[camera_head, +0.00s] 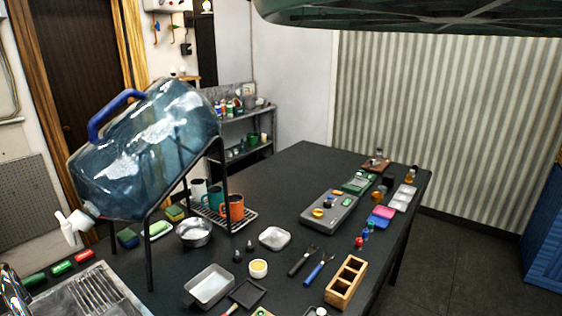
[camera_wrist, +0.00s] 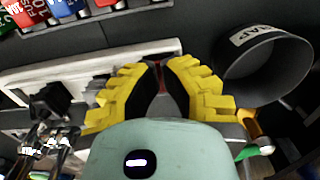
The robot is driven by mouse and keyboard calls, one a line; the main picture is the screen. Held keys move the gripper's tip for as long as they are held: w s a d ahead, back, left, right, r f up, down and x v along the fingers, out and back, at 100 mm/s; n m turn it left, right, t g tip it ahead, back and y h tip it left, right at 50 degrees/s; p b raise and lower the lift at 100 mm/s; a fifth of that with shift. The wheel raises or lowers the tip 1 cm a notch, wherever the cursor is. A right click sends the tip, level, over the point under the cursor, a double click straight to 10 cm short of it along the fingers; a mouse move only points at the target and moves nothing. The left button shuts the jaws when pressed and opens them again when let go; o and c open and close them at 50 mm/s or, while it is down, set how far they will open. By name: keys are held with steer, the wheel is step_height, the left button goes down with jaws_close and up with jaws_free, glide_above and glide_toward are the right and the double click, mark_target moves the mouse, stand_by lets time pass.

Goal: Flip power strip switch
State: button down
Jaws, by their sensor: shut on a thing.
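The white power strip (camera_wrist: 50,76) lies across the wrist view behind my fingers, with black plugs (camera_wrist: 50,101) and cords at its left part. My gripper (camera_wrist: 160,66) has yellow and black padded fingers. The fingertips are closed together over the strip's right part, with a small dark red piece (camera_wrist: 158,72) showing between them. It looks like the strip's switch, but the fingers hide most of it, so I cannot tell its position. I cannot make out the strip or my gripper in the head view.
In the wrist view, a dark round bin (camera_wrist: 262,72) labelled as scrap stands close to the right of my fingers. Red and blue fuse containers (camera_wrist: 65,8) stand at the top left. In the head view, a black workbench (camera_head: 290,190) holds a tilted water jug (camera_head: 150,150), mugs and tools.

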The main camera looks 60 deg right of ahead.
steer(key=shift+r+p, duration=1.7)
steer(key=shift+r, duration=1.6)
steer(key=shift+w, duration=0.1)
